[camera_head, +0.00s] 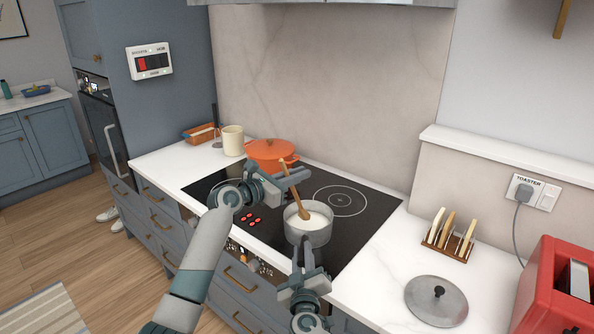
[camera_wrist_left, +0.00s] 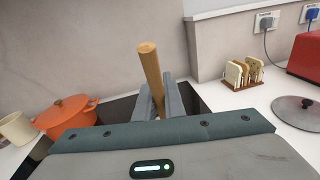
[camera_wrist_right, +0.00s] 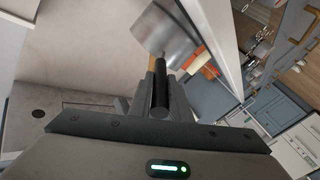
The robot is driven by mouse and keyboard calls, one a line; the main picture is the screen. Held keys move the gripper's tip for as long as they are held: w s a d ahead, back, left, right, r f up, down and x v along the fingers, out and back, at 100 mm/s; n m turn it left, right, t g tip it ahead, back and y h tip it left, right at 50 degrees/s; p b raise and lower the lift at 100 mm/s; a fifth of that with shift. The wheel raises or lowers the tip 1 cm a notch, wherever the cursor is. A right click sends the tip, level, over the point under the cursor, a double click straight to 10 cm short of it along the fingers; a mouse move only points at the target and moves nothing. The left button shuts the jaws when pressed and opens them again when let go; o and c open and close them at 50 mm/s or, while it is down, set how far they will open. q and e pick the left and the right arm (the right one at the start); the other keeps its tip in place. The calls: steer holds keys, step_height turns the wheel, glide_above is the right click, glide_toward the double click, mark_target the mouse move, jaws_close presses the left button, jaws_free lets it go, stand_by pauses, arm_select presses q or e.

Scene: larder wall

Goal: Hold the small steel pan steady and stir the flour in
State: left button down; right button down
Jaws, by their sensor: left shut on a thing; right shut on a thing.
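The small steel pan (camera_head: 308,235) stands at the front of the black hob, with white contents (camera_head: 317,220) in it. A wooden spoon (camera_head: 297,200) leans in the pan with its lower end in the white contents. My left gripper (camera_head: 294,178) is shut on the spoon's handle above the pan; the handle's top (camera_wrist_left: 149,62) sticks up between the fingers in the left wrist view. My right gripper (camera_head: 306,262) is shut on the pan's dark handle (camera_wrist_right: 160,84) at the near side. The pan's side (camera_wrist_right: 165,34) also shows in the right wrist view. Any loose flour cannot be told apart.
An orange pot (camera_head: 270,154) stands at the back of the hob, beside a cream crock (camera_head: 233,141). To the right are a toast rack (camera_head: 450,238), a steel lid (camera_head: 437,301) and a red toaster (camera_head: 548,285). The hob's right rear ring (camera_head: 341,200) is bare.

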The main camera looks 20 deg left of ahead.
arm_select(q)
steer(key=shift+w+d+f, duration=0.1)
steer(key=shift+w+f, duration=0.2)
steer(key=shift+f, duration=0.45)
steer(key=shift+w+d+f, duration=0.15)
steer(key=shift+w+f, duration=0.1)
steer(key=shift+f, duration=0.45)
steer(key=shift+w+d+f, duration=0.1)
steer(key=shift+w+f, duration=0.2)
steer(key=shift+f, duration=0.45)
steer(key=shift+w, duration=0.1)
